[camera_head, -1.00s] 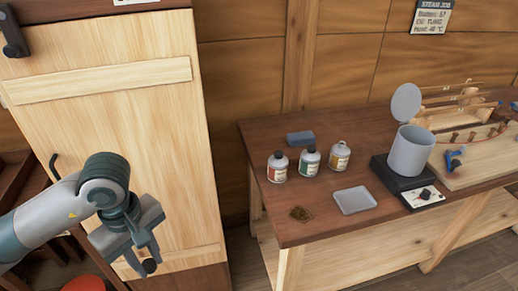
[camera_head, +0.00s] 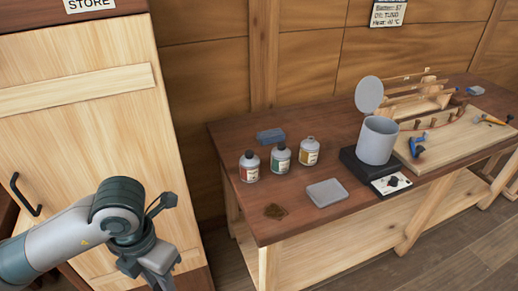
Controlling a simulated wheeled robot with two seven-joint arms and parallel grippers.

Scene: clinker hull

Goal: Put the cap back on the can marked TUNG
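Three cans stand in a row on the workbench: a red-labelled can (camera_head: 249,168), a green-labelled can (camera_head: 281,159) and a yellow-labelled can (camera_head: 309,152). The lettering on them is too small to read. The red and green cans have dark tops. The yellow can has a pale, narrow neck with no dark top visible. My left gripper (camera_head: 163,277) is low in front of the pale door, left of the bench and apart from the cans. Its fingertips run toward the bottom edge, so its grip and any cap are hidden. My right gripper is out of view.
A hull model stands at right. The cabinet door (camera_head: 90,120) has a dark handle (camera_head: 25,196).

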